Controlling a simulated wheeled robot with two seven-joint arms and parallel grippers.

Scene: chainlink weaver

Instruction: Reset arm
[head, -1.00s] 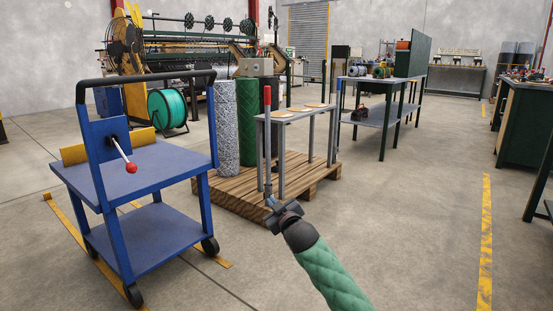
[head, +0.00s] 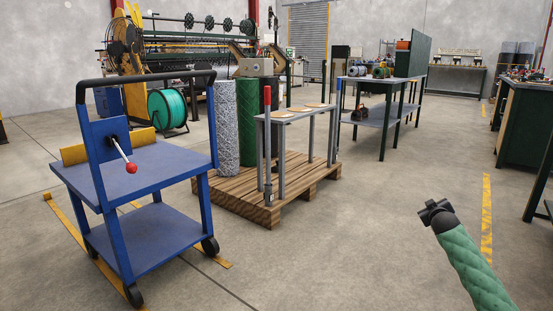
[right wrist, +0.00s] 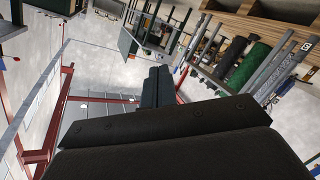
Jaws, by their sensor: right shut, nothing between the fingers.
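My right gripper (head: 435,211) is at the lower right of the head view, over bare floor, on my green-sleeved arm. It is shut with nothing in it. In the right wrist view its dark fingers (right wrist: 157,88) are together and point up the picture, with no object at their tips. It is well apart from the wooden pallet (head: 227,202) and the upright lever with the red grip (head: 267,106). My left gripper is not in view.
A blue cart (head: 158,162) with a red-knobbed lever (head: 131,167) stands at the left. The pallet carries mesh rolls (head: 246,120) and a grey stand (head: 309,111). A grey workbench (head: 375,80) stands behind. A green cabinet (head: 523,125) is at the right. Floor around my gripper is clear.

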